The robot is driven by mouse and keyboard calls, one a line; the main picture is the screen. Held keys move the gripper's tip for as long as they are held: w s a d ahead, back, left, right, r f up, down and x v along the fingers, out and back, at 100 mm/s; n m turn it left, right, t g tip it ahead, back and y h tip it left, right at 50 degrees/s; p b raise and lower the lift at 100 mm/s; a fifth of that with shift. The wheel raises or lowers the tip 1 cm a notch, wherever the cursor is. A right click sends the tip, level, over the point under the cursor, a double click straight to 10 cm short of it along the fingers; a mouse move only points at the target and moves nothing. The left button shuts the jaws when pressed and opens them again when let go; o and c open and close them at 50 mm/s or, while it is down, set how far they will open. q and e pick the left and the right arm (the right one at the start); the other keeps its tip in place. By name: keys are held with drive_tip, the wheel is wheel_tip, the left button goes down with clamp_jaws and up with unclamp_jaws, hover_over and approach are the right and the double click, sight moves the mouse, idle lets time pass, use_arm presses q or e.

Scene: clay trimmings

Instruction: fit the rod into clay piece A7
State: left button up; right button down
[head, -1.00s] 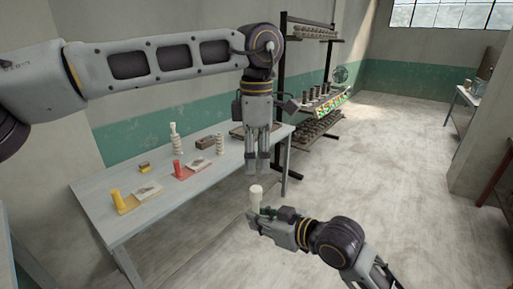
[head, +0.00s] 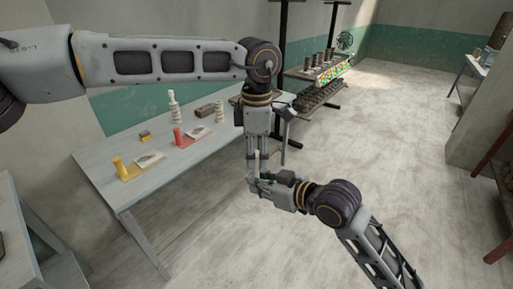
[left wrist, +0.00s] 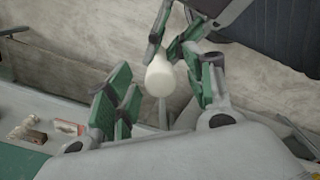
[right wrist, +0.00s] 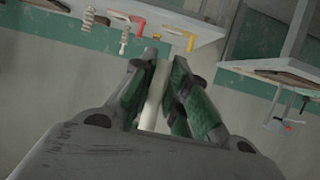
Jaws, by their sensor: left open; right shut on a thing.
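My right gripper (head: 256,183) is shut on a pale, rounded rod-like piece (head: 256,160), held upright in the air off the table's right end. The pale piece also shows in the left wrist view (left wrist: 160,76) and the right wrist view (right wrist: 153,95). I see no A7 label on it, and I cannot tell whether it is the rod or the clay piece. My left gripper (head: 257,172) points down from above, open, with its fingers close around the piece's upper part. In the head view the left fingers largely hide the piece.
The table (head: 190,165) holds a yellow stand (head: 122,170), a red stand (head: 180,138), pale cards, a brown box (head: 206,110) and two pale stacked pieces (head: 173,106). A rack (head: 318,70) stands behind. The floor to the right is clear.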

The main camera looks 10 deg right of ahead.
use_arm(q)
drive_tip(key=c, duration=0.9)
clamp_jaws()
use_arm(e)
drive_tip(key=c, duration=1.3)
unclamp_jaws()
